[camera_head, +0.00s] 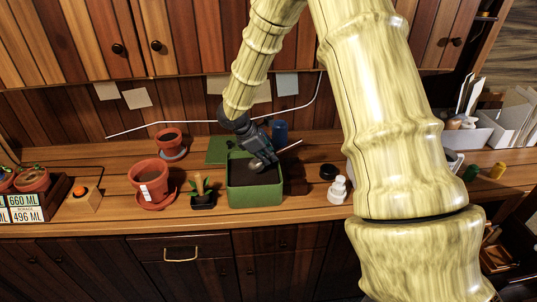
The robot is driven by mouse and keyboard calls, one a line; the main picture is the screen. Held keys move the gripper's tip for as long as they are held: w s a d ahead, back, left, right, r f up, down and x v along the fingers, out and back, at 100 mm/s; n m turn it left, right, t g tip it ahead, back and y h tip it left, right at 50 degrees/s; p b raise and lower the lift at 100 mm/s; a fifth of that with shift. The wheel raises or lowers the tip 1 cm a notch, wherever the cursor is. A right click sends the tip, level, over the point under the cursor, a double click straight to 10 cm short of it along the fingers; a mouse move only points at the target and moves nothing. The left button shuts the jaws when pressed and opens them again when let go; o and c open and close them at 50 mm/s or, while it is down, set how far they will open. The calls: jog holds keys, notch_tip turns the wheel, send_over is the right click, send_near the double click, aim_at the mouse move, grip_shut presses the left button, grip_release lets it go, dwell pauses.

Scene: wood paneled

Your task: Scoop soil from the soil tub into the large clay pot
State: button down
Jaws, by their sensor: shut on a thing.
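The soil tub (255,197) is a green square box with dark soil (262,176) in it, on the counter at the middle of the head view. My gripper (262,158) reaches down over the tub from above. It is shut on a scoop (257,166), whose pale rounded end is at or just above the soil. A thin handle-like rod (291,146) sticks out to the right of my gripper. I cannot tell whether the scoop holds soil. The large clay pot (150,176) stands on a saucer left of the tub, with a white label on its front.
A smaller clay pot (169,138) stands behind the large one. A small potted plant (203,193) sits between the large pot and the tub. A white stacked object (338,189) and a blue cup (280,131) are near the tub. Cabinets hang above.

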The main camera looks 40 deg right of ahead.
aim_at(254, 165)
jog(key=shift+w+a+f+b, duration=0.1)
jog(key=shift+a+f+b, duration=0.05)
jog(key=shift+f+b, duration=0.55)
jog(key=shift+w+a+f+b, duration=0.1)
jog(key=shift+f+b, duration=0.25)
jog(key=shift+f, duration=0.55)
jog(key=shift+w+a+f+b, duration=0.2)
jog(key=shift+a+f+b, duration=0.15)
jog(key=shift+f, duration=0.15)
jog(key=shift+w+a+f+b, duration=0.15)
jog(key=shift+a+f+b, duration=0.2)
jog(key=shift+f, duration=0.15)
jog(key=shift+w+a+r, duration=0.1)
jog(key=shift+w+a, duration=0.05)
jog(key=shift+w+a+y, duration=0.4)
jog(key=shift+w+a, duration=0.1)
jog(key=shift+a, duration=0.3)
jog(key=shift+t+y+p, duration=0.45)
jog(key=shift+t+y, duration=0.15)
jog(key=shift+y, duration=0.1)
